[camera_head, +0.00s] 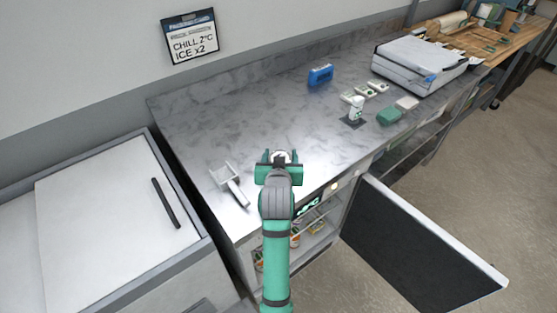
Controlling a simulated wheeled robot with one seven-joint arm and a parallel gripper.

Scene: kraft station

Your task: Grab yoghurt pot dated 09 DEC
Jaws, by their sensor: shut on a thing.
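My gripper (280,156) is over the front part of the grey counter, seen from behind and above. It is shut on a small pale round-topped thing (281,154), which looks like a yoghurt pot. My gripper hides most of it, and no date can be read. Below the counter, an open cabinet (322,231) holds several small pots or jars (317,227) on its shelves. They are partly hidden by my arm, and their labels are too small to read.
The cabinet door (420,250) stands open to the right. A white scoop (229,183) lies left of my gripper. A blue box (320,75), a white dispenser (355,109), a green block (389,117) and a large white case (420,64) are farther back. The middle counter is clear.

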